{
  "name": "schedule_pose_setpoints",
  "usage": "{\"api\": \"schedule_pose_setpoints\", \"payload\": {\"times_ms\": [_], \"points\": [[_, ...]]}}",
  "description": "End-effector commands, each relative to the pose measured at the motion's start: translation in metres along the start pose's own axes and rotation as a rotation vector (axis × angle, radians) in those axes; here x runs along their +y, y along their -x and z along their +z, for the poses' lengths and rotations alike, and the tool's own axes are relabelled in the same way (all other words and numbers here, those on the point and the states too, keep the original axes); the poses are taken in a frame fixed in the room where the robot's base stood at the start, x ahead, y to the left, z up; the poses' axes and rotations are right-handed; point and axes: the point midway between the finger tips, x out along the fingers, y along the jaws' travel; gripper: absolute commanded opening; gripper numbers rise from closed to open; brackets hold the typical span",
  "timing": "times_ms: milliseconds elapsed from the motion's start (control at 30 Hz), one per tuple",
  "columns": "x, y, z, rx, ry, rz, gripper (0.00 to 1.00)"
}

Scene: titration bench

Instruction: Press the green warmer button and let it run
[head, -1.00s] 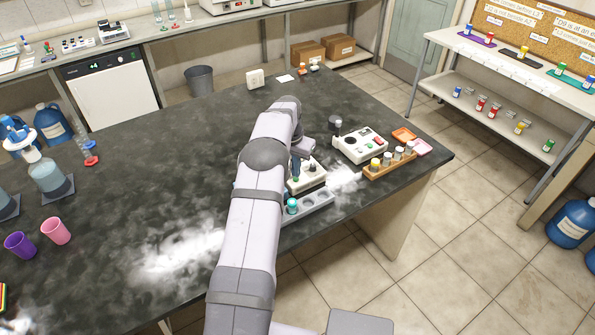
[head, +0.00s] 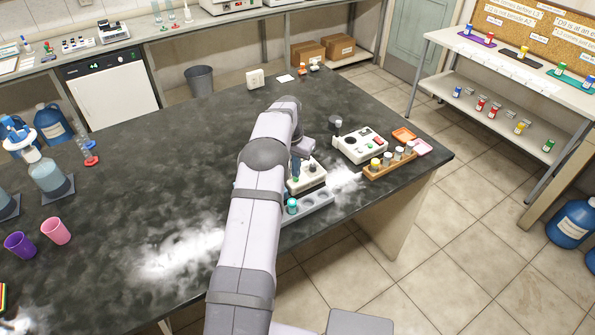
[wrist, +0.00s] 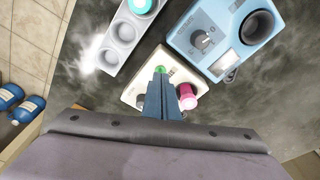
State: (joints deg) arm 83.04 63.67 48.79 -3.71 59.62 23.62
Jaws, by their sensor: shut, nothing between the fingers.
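My gripper (wrist: 160,76) is shut and empty, its dark blue fingers side by side over a cream-white box (wrist: 135,92) in the wrist view. A green button (wrist: 160,69) shows at the fingertips; I cannot tell whether they touch it or press it in. A pink-red knob (wrist: 187,97) sits on the right of the box, and part of the box is hidden by the fingers. In the head view the white box (head: 313,179) is partly behind my arm, with my gripper (head: 295,178) at its left side.
A grey tray with round wells (wrist: 112,58) holds a teal-capped vial (wrist: 142,5) beside the box. A light-blue device with a dial (wrist: 190,58) stands close on the other side. In the head view, another white device (head: 350,151) and an orange vial rack (head: 378,174) stand right.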

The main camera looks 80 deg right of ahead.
Motion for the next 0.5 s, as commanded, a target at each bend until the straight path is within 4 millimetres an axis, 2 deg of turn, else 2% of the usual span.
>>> {"api": "schedule_pose_setpoints", "payload": {"times_ms": [500], "points": [[0.0,-0.004,0.0006,0.0,0.0,0.0,0.0]]}}
